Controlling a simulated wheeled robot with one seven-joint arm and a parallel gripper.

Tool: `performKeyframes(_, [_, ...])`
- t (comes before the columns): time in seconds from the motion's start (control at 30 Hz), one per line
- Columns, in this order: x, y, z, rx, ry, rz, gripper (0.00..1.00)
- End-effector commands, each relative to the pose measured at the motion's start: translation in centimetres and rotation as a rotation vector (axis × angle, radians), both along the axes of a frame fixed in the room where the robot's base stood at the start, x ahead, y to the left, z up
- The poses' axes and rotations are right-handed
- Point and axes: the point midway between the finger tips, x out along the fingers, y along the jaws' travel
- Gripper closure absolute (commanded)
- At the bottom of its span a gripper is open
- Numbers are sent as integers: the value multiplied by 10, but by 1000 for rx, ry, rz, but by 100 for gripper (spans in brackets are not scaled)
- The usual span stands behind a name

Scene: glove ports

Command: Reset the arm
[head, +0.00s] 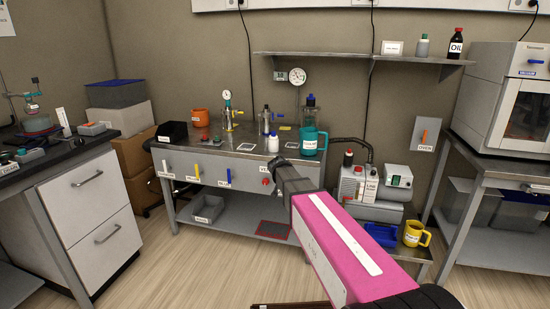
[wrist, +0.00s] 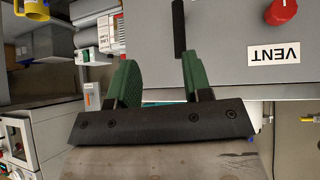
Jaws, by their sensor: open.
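My arm (head: 345,245), with a pink cover, reaches from the bottom right of the head view toward the front of the workbench. In the wrist view my gripper (wrist: 159,80) has two green fingers spread apart with nothing held between them. A black bar handle (wrist: 179,28) on the grey front panel (wrist: 228,70) lies just beyond the fingers, apart from them. A VENT label (wrist: 274,52), upside down in this view, and a red knob (wrist: 281,11) are to the right of the handle. In the head view the fingers are too small to make out.
The bench panel carries a yellow lever (head: 196,170), a blue lever (head: 229,175) and a red knob (head: 266,181). A teal mug (head: 313,143) and a pressure vessel stand on top. A pump (head: 360,184), yellow mug (head: 414,234) and blue tray (head: 380,235) are at right. Open floor lies left of centre.

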Motion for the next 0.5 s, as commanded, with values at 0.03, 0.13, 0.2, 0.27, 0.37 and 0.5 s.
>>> performKeyframes(0.03, [-27,-13,-13,1,55,12,55])
performKeyframes(0.13, [-80,-35,-43,11,195,62,55])
performKeyframes(0.2, [-120,-49,-62,29,299,110,55])
performKeyframes(0.27, [-155,-58,-77,54,384,159,55])
performKeyframes(0.37, [-209,-68,-97,106,508,247,55])
performKeyframes(0.5, [-265,-73,-112,178,621,359,55])
